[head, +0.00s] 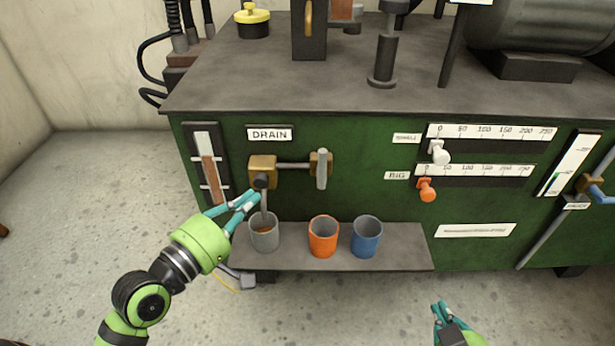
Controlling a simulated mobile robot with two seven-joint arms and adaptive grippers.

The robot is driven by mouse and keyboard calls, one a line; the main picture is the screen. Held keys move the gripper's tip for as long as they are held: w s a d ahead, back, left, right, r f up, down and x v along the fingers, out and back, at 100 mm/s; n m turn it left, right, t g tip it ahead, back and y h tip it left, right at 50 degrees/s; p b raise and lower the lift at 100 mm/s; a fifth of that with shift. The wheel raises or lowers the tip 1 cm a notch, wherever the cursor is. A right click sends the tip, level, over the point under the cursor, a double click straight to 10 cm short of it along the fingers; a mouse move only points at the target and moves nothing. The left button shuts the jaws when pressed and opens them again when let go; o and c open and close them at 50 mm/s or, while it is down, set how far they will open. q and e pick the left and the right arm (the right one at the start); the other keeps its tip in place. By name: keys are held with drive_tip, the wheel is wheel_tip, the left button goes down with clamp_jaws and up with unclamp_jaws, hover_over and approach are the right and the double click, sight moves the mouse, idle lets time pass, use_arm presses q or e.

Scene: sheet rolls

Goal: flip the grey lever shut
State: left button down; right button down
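The grey lever (321,169) stands upright on a brass valve to the right of the brass drain block (262,170) on the green machine front. A grey spout (263,208) hangs from the block over the grey cup (264,236), which has something brown inside. My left gripper (256,199) is beside the spout, just above and left of the grey cup and left of the lever. Its teal fingers are close together at the tips; contact with the spout is unclear. My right gripper (446,309) is low at the right, away from the lever, seen partly.
An orange cup (323,238) and a blue cup (366,238) stand on the shelf (404,257) below the lever. A white knob (438,151) and an orange knob (427,189) sit on scales to the right. The panel beside the lever is clear.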

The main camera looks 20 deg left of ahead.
sight(322, 163)
use_arm(q)
drive_tip(key=shift+w, duration=0.1)
